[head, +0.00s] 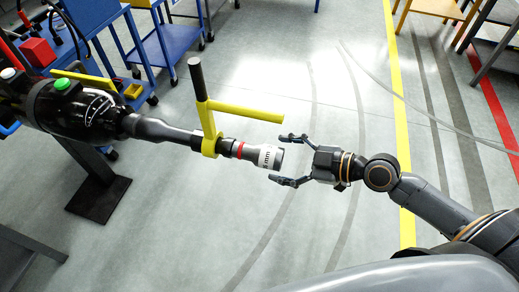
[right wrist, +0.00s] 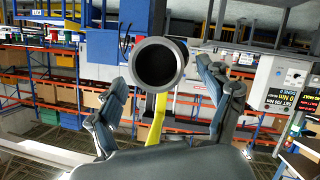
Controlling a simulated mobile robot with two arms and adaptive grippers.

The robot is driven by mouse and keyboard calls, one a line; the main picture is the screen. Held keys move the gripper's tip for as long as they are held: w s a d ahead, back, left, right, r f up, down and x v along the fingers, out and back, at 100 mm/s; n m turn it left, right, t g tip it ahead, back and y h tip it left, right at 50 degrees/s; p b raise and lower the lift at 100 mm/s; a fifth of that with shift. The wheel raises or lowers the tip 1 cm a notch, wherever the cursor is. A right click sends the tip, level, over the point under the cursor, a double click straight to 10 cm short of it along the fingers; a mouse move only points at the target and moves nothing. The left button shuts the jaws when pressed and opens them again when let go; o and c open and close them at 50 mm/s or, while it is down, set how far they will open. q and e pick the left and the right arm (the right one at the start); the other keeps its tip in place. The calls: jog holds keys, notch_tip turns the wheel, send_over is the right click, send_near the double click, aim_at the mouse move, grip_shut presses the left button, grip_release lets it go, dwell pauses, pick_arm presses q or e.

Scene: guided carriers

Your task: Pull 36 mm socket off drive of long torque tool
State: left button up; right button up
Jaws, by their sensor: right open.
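The long torque tool (head: 160,130) is a black tool lying across the left of the head view, with a yellow handle bar (head: 245,111) near its front. The 36 mm socket (head: 264,156) is at its right end, a metal cylinder with a white label and a red ring behind it. My right gripper (head: 288,160) is open just right of the socket, fingers spread, one on each side of its axis. In the right wrist view the socket's round open end (right wrist: 158,65) faces the camera between the spread fingers. I see no contact. My left gripper is not in view.
Blue carts (head: 165,48) stand behind the tool. A dark stand base (head: 99,199) is on the floor below it. The floor around my right gripper is clear, with a yellow line (head: 398,90) to the right. Shelves with boxes (right wrist: 60,95) fill the wrist view's background.

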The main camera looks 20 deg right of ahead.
aim_at(263, 155)
jog(key=x, duration=0.1)
jog(key=p+x, duration=0.1)
jog(key=x, duration=0.1)
jog(key=p+x, duration=0.1)
jog(key=x, duration=0.1)
jog(key=shift+w+a+r, duration=0.15)
jog(key=shift+a+r, duration=0.05)
jog(key=shift+w+a+f, duration=0.35)
jog(key=shift+a+f, duration=0.05)
jog(key=shift+a, duration=0.05)
jog(key=shift+c, duration=0.4)
